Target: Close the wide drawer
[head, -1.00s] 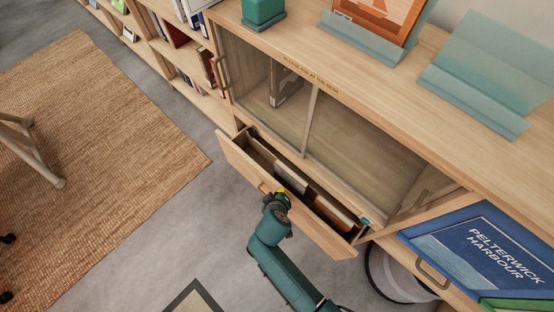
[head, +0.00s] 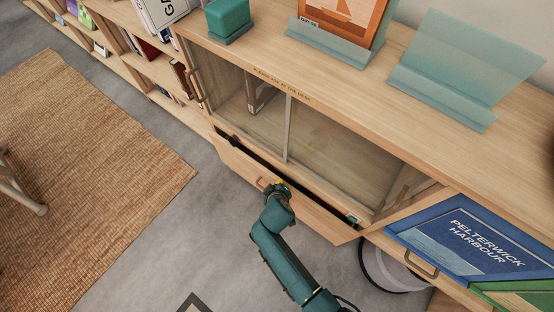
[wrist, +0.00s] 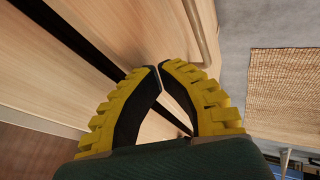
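The wide drawer (head: 318,217) is a pale wood drawer below the glazed cabinet. It stands slightly open, with a narrow dark gap along its top edge. Its inside is mostly hidden. My gripper (head: 278,187) is at the middle of the drawer front, by the handle (head: 262,183). In the wrist view, the yellow and black fingers (wrist: 160,67) come together at their tips, with only a thin sliver between them. The tips are at the drawer front (wrist: 150,35), and a rounded wooden bar, apparently the handle (wrist: 205,28), is beside them, not between them. Exact contact is hard to tell.
The cabinet top (head: 350,75) carries a teal box (head: 228,17) and clear stands (head: 465,65). A blue Pelterwick Harbour panel (head: 465,240) and a pale round bin (head: 385,270) are at the right. Open grey floor (head: 150,245) and a woven rug (head: 90,170) lie left.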

